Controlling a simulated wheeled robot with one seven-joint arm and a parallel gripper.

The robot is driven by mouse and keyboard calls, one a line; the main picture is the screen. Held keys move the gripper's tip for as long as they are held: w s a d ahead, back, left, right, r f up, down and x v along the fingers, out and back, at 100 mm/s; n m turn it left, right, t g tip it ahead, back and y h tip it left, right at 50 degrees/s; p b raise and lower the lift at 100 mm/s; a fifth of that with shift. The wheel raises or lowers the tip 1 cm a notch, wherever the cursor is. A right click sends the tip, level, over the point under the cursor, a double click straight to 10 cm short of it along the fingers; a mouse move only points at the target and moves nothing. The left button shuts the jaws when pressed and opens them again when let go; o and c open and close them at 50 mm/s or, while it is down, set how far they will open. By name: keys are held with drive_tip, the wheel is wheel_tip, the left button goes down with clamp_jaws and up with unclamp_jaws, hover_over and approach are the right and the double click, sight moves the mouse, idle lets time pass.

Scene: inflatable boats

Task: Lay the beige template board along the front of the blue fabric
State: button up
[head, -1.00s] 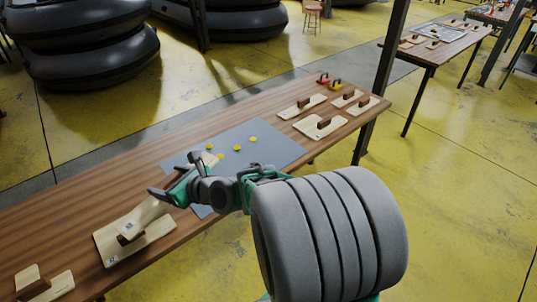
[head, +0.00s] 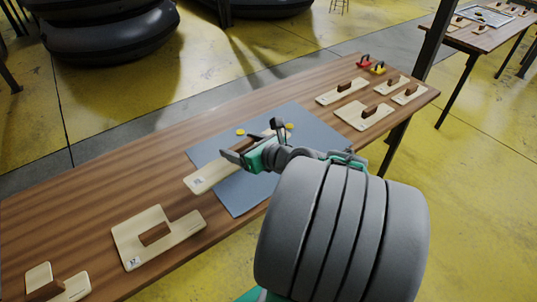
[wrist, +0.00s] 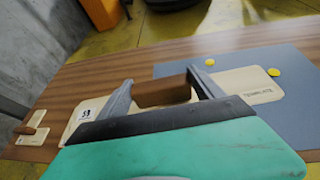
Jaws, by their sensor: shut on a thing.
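My gripper (head: 256,142) is shut on the brown handle (wrist: 160,92) of a beige template board (head: 207,177). In the wrist view the board (wrist: 250,86) extends out both sides of the jaws, with printed lettering at its right end and a dark mark at its left. The blue-grey fabric (head: 240,198) lies flat on the wooden table. The board is over the fabric, with its left end near the fabric's left edge. I cannot tell whether it touches the fabric. My gripper and arm hide part of the board and fabric.
Yellow discs (head: 240,132) lie on the fabric. An L-shaped beige board (head: 132,238) lies on the table to the left, with another piece (head: 73,289) nearer. More handled boards (head: 362,115) and red and yellow items (head: 364,63) sit at the far right end.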

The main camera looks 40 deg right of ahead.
drive_tip(key=s+d+f+m+h+b, duration=0.1)
drive_tip(key=s+d+f+h+b, duration=0.2)
drive_tip(key=s+d, duration=0.45)
drive_tip(key=shift+t+y, duration=0.3)
drive_tip(key=shift+y, duration=0.4)
drive_tip(key=w+d+f+b, duration=0.1)
drive_tip(key=w+d+f, duration=0.1)
drive_tip(key=d+f, duration=0.1)
drive_tip(key=w+d+f+b, duration=0.1)
drive_tip(key=w+d+f, duration=0.1)
drive_tip(key=d+f, duration=0.1)
drive_tip(key=w+d+f+b, duration=0.1)
drive_tip(key=w+d+f, duration=0.1)
drive_tip(key=d+f, duration=0.1)
drive_tip(key=shift+w+d+f, duration=0.15)
drive_tip(key=shift+w+d, duration=0.1)
drive_tip(key=shift+d, duration=0.55)
drive_tip(key=shift+w+d+f+b, duration=0.1)
drive_tip(key=shift+d+f+b, duration=0.1)
drive_tip(key=shift+f+b, duration=0.1)
wheel_tip(320, 180, down, 3)
drive_tip(key=shift+d+f+b, duration=0.1)
drive_tip(key=shift+b, duration=0.2)
drive_tip(key=o, duration=1.6)
drive_tip(key=shift+c, duration=0.2)
